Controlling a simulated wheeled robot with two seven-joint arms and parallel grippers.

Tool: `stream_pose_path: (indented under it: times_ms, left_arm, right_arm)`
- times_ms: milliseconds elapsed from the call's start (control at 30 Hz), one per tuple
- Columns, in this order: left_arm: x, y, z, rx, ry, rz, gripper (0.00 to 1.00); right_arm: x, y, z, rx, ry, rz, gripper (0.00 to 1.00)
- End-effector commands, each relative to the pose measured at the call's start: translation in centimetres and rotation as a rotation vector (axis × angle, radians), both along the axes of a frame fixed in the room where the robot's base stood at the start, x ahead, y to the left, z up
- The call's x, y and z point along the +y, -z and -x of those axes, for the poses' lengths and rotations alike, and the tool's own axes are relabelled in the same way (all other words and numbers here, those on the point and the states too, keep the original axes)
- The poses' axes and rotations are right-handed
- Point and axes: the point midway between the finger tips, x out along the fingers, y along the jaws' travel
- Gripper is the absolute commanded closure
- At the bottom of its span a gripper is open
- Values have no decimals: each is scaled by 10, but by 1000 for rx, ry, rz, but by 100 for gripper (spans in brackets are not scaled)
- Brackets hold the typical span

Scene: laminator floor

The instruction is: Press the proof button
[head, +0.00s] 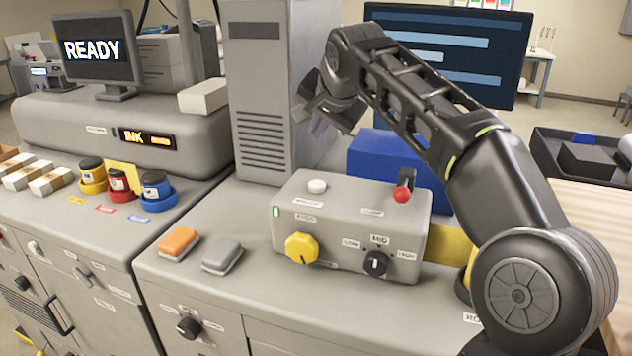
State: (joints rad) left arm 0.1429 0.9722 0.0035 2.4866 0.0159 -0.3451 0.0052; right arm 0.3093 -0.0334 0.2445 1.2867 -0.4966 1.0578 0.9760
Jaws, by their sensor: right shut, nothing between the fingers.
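A grey control box (350,225) stands on the counter in the middle. On its top are a round white button (317,186) and a lever with a red ball (402,195). The small label by the white button is too blurred to read, so I cannot tell for sure that it is the proof button. The box front has a yellow knob (301,248) and a black selector knob (375,263). My right gripper (318,122) is shut and empty, above and behind the white button, apart from it. My left gripper is not in view.
A grey cabinet tower (262,100) rises behind the box, close to my right gripper. A blue block (377,160) sits behind the box. Orange (178,243) and grey (221,256) pads lie in front left. Ink jars (155,187) and a READY monitor (92,50) are further left.

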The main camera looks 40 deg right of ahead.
Motion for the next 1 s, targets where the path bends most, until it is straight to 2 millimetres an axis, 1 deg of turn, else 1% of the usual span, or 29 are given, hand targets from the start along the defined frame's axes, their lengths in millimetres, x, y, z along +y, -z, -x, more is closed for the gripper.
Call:
stream_pose_path:
  times_ms: [167,267,700,833,1000]
  left_arm:
    - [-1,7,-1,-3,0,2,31]
    - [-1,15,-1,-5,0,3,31]
    - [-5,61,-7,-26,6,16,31]
    - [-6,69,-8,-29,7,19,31]
    - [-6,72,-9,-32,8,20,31]
  right_arm:
    - [0,8,0,1,1,0,100]
    - [0,17,0,1,1,0,100]
    - [0,73,0,1,-1,-1,100]
    - [0,83,0,-1,-1,0,100]
    - [0,88,0,-1,-1,0,100]
